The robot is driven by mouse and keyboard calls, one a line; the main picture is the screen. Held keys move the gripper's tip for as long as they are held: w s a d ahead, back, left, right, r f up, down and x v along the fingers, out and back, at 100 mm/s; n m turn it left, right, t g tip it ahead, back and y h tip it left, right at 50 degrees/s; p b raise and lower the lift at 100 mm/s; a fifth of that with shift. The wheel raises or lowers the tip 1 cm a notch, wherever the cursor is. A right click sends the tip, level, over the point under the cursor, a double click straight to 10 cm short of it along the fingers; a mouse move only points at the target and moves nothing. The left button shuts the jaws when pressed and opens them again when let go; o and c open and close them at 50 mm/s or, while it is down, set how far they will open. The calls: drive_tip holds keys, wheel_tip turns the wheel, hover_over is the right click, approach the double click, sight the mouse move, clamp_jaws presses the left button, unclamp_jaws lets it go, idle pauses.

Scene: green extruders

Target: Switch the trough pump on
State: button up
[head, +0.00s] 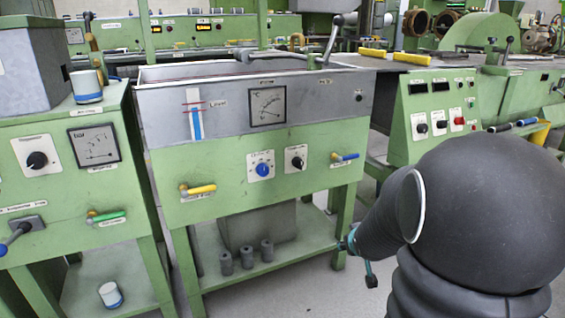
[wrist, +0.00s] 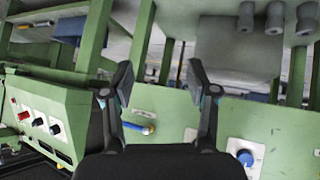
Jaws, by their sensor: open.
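The trough (head: 225,180) is a green cabinet with a grey upper tank, in the middle of the head view. Its front has a blue knob (head: 262,169) and a black knob (head: 296,157) on white plates; I cannot read which is the pump switch. My gripper (head: 357,262) is open and empty, low by the trough's right front leg. In the wrist view, which is upside down, my gripper (wrist: 160,82) has its fingers spread. The blue knob (wrist: 245,157) shows at lower right there. A white plate (wrist: 190,135) is partly hidden by the right finger.
A blue-handled valve (head: 345,157) and a yellow-handled valve (head: 198,190) stick out of the trough front. Grey cylinders (head: 247,256) stand on the lower shelf. A green cabinet (head: 65,185) stands left; a control box (head: 432,118) with knobs stands right. Floor in front is clear.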

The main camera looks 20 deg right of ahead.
drive_tip(key=w+a+r+n+t+y, duration=0.2)
drive_tip(key=w+r+t, duration=0.25)
drive_tip(key=w, duration=0.25)
drive_tip(key=n+t+y, duration=0.2)
drive_tip(key=t+y, duration=0.1)
drive_tip(key=t, duration=0.2)
approach(301, 166)
drive_tip(key=w, duration=0.6)
drive_tip(key=w+a, duration=0.1)
drive_tip(key=w, duration=0.2)
drive_tip(key=shift+w+r+p, duration=0.15)
drive_tip(key=shift+w+p, duration=0.1)
drive_tip(key=shift+p, duration=0.15)
clamp_jaws()
